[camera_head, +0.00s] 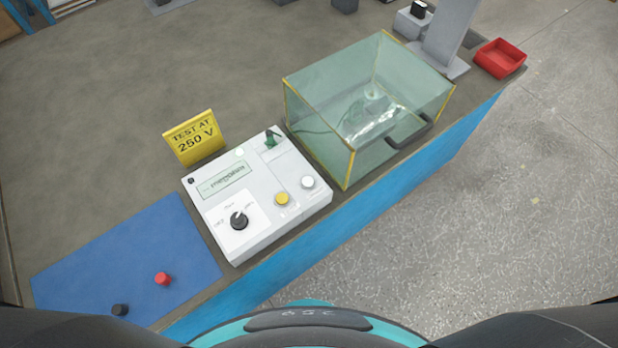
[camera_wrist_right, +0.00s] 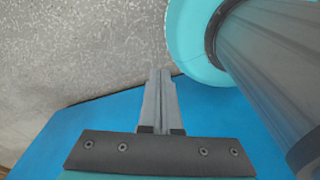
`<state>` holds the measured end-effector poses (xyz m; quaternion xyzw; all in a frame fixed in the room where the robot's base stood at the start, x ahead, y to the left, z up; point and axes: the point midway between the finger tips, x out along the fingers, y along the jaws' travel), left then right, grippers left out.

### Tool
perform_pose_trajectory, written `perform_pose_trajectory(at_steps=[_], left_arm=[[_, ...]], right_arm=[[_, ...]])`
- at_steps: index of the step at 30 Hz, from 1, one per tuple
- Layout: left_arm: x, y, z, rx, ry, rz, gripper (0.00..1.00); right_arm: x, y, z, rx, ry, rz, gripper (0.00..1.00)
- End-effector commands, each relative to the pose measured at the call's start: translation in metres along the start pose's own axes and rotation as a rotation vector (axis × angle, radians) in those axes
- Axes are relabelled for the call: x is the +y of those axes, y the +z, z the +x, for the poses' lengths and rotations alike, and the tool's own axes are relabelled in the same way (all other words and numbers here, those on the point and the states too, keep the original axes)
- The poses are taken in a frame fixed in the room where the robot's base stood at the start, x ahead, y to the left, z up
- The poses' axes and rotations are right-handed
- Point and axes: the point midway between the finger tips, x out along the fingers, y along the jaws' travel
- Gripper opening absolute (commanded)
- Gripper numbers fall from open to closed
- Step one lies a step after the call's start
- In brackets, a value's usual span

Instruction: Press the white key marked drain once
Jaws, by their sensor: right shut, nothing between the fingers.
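A white tester box (camera_head: 262,198) stands on the grey bench near its front edge. On its top, a round white key (camera_head: 308,182) sits at the right, beside a yellow key (camera_head: 282,199). The label by the white key is too small to read. A black dial (camera_head: 239,220) sits at the front left, and a green part (camera_head: 270,139) at the back. My right gripper (camera_wrist_right: 160,74) shows only in the right wrist view, shut and empty, in front of the blue bench side. It is away from the keys. My left gripper is not in view.
A glass tank (camera_head: 370,105) with yellow edges and a black handle stands right of the box. A yellow "TEST AT 250 V" sign (camera_head: 194,137) is behind it. A blue mat (camera_head: 125,255) with red (camera_head: 162,278) and black (camera_head: 120,309) caps lies left. A red tray (camera_head: 500,58) is far right.

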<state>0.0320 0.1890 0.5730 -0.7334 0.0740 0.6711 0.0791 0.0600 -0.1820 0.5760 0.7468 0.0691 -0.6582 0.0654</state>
Motion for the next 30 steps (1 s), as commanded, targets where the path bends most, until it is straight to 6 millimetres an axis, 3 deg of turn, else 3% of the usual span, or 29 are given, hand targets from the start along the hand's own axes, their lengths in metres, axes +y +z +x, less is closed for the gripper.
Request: perform_pose_trajectory(at_steps=[8, 12, 18, 24, 30], left_arm=[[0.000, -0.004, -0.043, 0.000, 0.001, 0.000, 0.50], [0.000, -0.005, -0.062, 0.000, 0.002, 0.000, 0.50], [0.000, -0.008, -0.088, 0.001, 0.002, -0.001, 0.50], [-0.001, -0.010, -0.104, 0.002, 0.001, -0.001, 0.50], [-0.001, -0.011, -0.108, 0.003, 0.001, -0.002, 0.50]], right_arm=[[-0.015, -0.163, -0.070, 0.210, -0.083, 0.134, 0.00], [-0.034, -0.244, -0.124, 0.312, -0.168, 0.197, 0.00], [-0.068, -0.337, -0.213, 0.429, -0.315, 0.250, 0.00], [-0.096, -0.386, -0.281, 0.492, -0.434, 0.265, 0.00], [-0.108, -0.400, -0.306, 0.510, -0.480, 0.266, 0.00]])
